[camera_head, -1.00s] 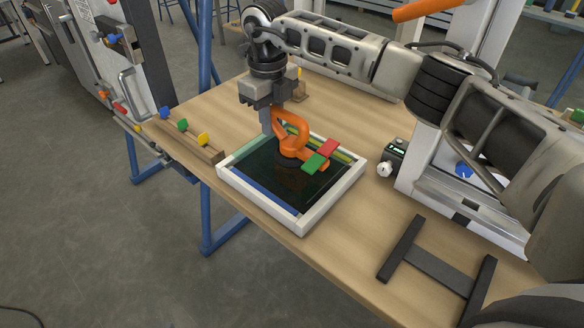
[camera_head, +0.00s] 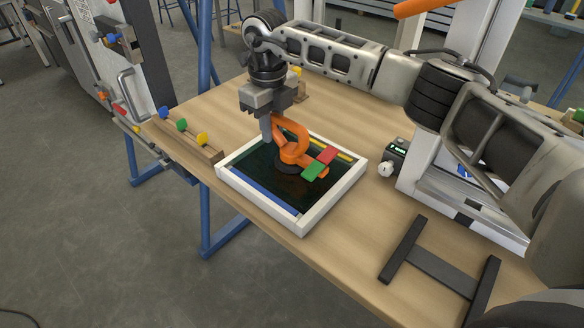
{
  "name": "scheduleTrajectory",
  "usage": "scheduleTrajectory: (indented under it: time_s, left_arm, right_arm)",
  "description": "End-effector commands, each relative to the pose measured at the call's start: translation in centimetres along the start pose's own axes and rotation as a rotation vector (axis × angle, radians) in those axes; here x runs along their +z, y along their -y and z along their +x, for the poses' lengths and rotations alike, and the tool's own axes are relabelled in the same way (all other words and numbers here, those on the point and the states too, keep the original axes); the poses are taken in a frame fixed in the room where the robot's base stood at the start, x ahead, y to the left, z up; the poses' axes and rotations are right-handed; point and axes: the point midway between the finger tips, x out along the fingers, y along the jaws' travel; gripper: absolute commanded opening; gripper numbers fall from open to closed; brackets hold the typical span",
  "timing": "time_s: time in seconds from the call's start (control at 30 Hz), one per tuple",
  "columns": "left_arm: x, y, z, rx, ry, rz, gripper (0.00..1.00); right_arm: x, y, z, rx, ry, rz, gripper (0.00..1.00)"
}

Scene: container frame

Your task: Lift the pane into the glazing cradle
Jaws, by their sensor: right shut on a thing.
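The dark glass pane (camera_head: 262,172) lies flat within a white square frame (camera_head: 313,218) on the wooden bench. I cannot tell whether it rests fully on the frame's floor. An orange lifter handle (camera_head: 295,146) with a dark round base stands on the pane. A red tab (camera_head: 328,155) and a green tab (camera_head: 313,171) sit on its right side. My right gripper (camera_head: 273,128) points down and is shut on the orange handle; one finger is partly hidden. My left gripper is not in view. The white frame appears to be the cradle.
A small dark box (camera_head: 395,155) with a lit display is on the right. A black H-shaped stand (camera_head: 440,272) is at front right. Bare bench lies between them.

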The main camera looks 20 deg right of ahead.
Motion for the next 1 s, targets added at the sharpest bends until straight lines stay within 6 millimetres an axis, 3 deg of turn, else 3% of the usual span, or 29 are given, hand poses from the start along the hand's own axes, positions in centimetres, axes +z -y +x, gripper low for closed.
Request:
scheduleTrajectory:
  time_s: [0.93,0.97,1.0]
  left_arm:
    - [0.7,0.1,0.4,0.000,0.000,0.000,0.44]
    - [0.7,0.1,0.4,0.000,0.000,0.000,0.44]
    - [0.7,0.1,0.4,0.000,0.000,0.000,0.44]
  right_arm:
    - [0.1,0.0,1.4,0.000,0.001,0.000,0.00]
    - [0.1,0.0,1.4,0.000,0.001,0.000,0.24]
    - [0.0,0.0,1.4,0.000,0.001,0.000,0.36]
